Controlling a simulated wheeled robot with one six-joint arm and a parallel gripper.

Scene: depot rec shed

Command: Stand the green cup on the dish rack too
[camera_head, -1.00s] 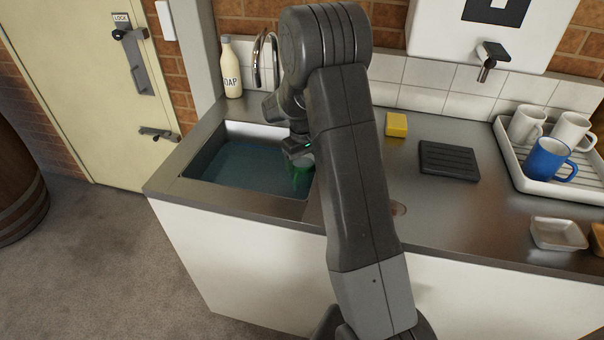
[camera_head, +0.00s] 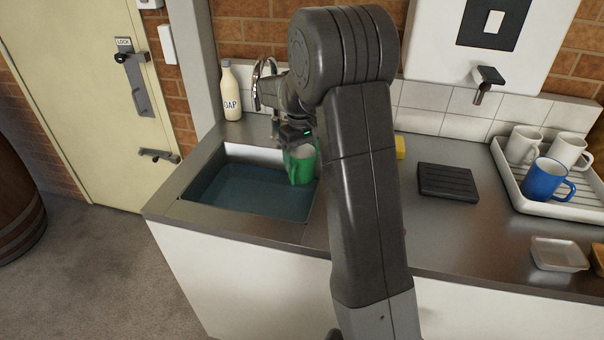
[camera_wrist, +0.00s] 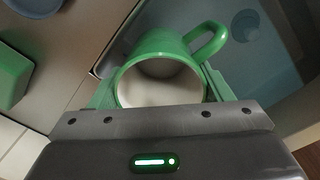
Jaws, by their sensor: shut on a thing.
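The green cup (camera_head: 301,164) is held by my gripper (camera_head: 297,140) above the right end of the water-filled sink (camera_head: 190,192). In the wrist view the green cup (camera_wrist: 170,42) shows its pale inside and its handle, and my gripper (camera_wrist: 160,98) is shut on it. The cup looks roughly upright in the head view. The white dish rack (camera_head: 512,187) stands at the right of the counter. It holds a blue mug (camera_head: 545,180) and two white mugs, one at the back left (camera_head: 522,145) and one at the back right (camera_head: 567,150).
A soap bottle (camera_head: 231,92) and the tap (camera_head: 264,78) stand behind the sink. A yellow sponge (camera_head: 400,148), partly behind my arm, a dark ribbed mat (camera_head: 447,182) and a small clear dish (camera_head: 558,254) lie on the counter. A wall dispenser spout (camera_head: 487,83) juts out above.

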